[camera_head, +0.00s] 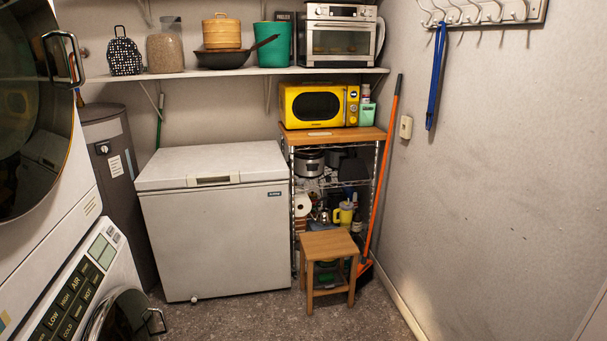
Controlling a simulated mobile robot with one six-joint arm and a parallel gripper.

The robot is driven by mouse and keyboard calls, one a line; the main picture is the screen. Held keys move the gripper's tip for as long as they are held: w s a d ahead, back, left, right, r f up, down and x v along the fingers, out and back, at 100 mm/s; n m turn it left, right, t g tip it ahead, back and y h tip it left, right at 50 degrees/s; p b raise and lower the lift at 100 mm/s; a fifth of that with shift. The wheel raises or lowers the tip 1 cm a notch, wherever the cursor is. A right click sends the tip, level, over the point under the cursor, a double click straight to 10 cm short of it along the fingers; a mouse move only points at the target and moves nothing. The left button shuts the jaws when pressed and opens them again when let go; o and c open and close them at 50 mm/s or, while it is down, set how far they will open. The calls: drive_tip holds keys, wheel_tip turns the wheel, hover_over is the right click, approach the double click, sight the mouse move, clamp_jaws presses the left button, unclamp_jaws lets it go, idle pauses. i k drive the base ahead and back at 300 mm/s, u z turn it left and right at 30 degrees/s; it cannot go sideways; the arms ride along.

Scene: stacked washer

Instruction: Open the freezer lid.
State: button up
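A white chest freezer (222,243) stands against the back wall, left of the middle in the head view. Its lid (240,160) lies flat and shut on top. A handle (213,181) sits at the middle of the lid's front edge, and a small dark badge is near the front's upper right. My gripper and arm do not show in this view.
A stacked washer (60,235) fills the left side, with a grey cylinder (110,165) behind it. A wooden stool (328,247) and a rack with a yellow microwave (320,104) stand right of the freezer. A loaded shelf (180,75) hangs above. Floor in front is clear.

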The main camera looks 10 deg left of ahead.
sight(203, 166)
drive_tip(key=u, duration=0.6)
drive_tip(key=i, duration=1.1)
drive_tip(key=u, duration=0.5)
drive_tip(key=k, duration=0.6)
drive_tip(key=z, duration=0.2)
drive_tip(key=i, duration=1.55)
drive_tip(key=u, duration=0.3)
